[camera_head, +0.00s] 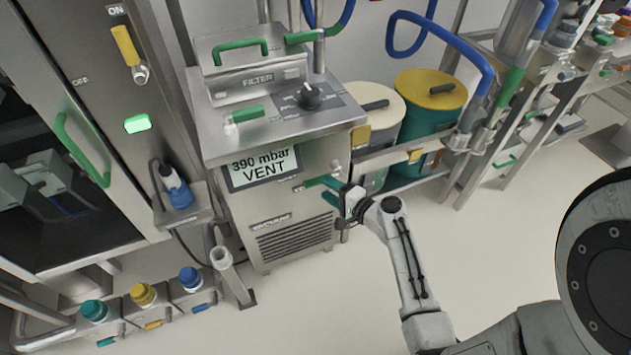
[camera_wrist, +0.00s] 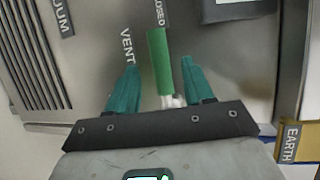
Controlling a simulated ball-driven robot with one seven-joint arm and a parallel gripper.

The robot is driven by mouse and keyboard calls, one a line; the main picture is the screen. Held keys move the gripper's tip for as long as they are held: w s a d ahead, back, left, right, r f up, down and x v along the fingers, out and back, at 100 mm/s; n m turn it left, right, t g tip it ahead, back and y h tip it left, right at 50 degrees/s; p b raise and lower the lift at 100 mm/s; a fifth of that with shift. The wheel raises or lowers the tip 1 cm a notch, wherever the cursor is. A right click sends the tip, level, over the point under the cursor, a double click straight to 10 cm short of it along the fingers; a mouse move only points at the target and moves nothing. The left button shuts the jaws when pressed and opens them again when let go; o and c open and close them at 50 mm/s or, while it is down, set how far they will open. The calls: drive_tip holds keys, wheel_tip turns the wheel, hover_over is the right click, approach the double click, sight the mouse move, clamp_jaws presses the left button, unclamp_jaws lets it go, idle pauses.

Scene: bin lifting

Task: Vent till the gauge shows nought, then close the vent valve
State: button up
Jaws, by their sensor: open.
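The gauge is a lit display (camera_head: 263,168) on the front of the steel vacuum unit; it reads "390 mbar" over "VENT". The vent valve has a green lever (camera_wrist: 159,62) on a pale metal stem in the wrist view. The lever's far end lies beside a partly covered label ending "LOSED", with a "VENT" label to its left. My gripper (camera_wrist: 159,72) is open, with one teal finger on each side of the lever. The right finger is very close to it; I cannot tell whether they touch. In the head view my gripper (camera_head: 332,191) is at the unit's front right, largely hiding the lever.
The vacuum unit (camera_head: 283,229) has a black knob (camera_head: 310,96) and a filter lid (camera_head: 255,85) on top. A yellow-lidded drum (camera_head: 430,90) and a cream-lidded drum (camera_head: 372,101) stand behind a rail to its right. Open floor (camera_head: 500,240) lies at the right.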

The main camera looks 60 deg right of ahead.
sight(319, 184)
drive_tip(key=x, duration=0.5)
drive_tip(key=shift+w+f, duration=0.1)
drive_tip(key=shift+w, duration=0.25)
clamp_jaws()
idle(0.3)
